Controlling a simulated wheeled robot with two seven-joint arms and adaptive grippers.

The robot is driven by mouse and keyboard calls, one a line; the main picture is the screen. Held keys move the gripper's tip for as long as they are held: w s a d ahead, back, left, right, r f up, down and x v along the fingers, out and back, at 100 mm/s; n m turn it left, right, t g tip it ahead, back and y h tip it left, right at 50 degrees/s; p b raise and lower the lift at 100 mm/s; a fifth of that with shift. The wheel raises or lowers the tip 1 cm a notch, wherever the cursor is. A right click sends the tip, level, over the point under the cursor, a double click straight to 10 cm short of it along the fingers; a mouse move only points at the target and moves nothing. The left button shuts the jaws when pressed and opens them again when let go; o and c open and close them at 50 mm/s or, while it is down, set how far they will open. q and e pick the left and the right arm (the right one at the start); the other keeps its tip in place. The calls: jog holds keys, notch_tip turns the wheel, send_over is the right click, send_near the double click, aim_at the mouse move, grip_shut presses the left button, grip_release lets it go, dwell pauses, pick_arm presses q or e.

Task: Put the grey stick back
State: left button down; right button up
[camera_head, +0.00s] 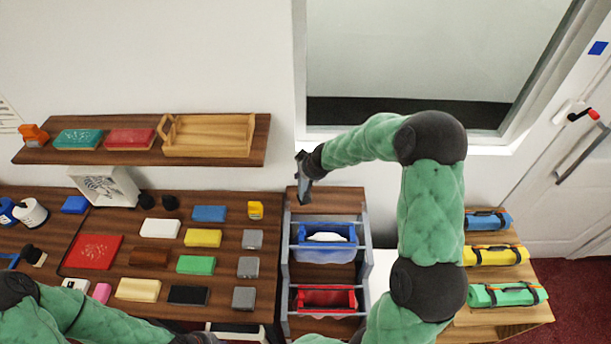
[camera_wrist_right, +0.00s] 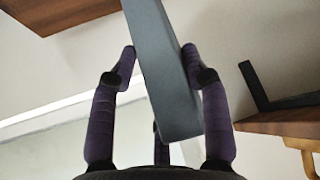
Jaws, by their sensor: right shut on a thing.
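The grey stick (camera_wrist_right: 172,105) is a long, flat-sided dark grey bar in the right wrist view. My right gripper (camera_wrist_right: 158,52) is shut on it, with purple fingers on both sides; the stick's far end runs out of the top of the picture. In the head view my right gripper (camera_head: 304,178) is at the wall left of the window, above the rack (camera_head: 287,262) of bins, and a grey piece shows at it. My left arm crosses the bottom left of the head view, and its gripper is out of the picture.
A dark L-shaped bracket (camera_wrist_right: 262,88) stands on a wooden shelf at right in the wrist view. The wall shelf (camera_head: 45,156) bears a wooden tray (camera_head: 208,148) and two boxes. The counter (camera_head: 225,290) is crowded with coloured blocks. Blue and red bins sit in the rack.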

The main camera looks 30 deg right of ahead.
jog(key=d+x, duration=0.2)
jog(key=x, duration=0.9)
jog(key=shift+s, duration=0.3)
jog(key=shift+d+f, duration=0.15)
jog(key=shift+f, duration=0.15)
jog(key=o, duration=1)
